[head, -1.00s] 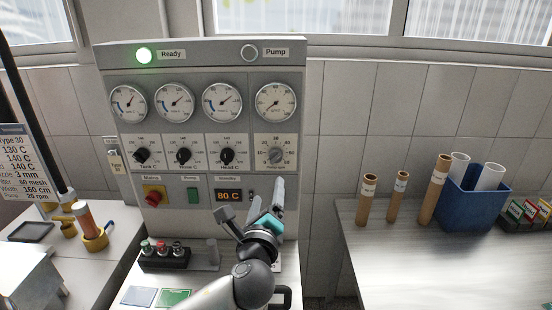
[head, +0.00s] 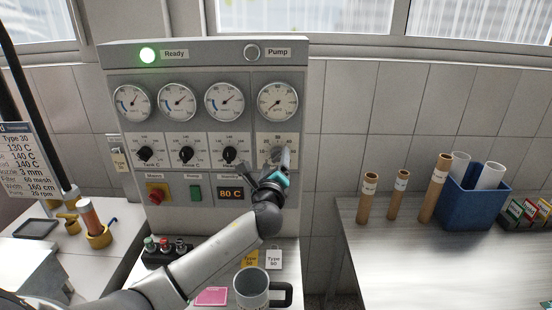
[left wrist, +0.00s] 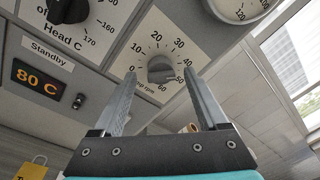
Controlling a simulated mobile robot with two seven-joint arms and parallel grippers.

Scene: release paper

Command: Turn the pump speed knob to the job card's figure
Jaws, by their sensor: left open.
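The pump speed knob (head: 277,153) is a grey knob on a pale dial plate at the right of the control panel, marked in rpm. My left gripper (head: 259,158) is open in front of the dial. In its wrist view, the fingertips (left wrist: 159,73) lie to either side of the knob, with nothing visibly gripped. The job card (head: 21,160) is at the far left; its small pump line is hard to read. My right gripper is not in view.
Three black temperature knobs, including Head C (head: 228,155), sit left of the pump dial. Below them are a red mains switch (head: 157,193) and an 80 C display (head: 230,194). A grey mug (head: 252,289) stands below my left arm. Cardboard tubes and a blue bin (head: 476,204) are at right.

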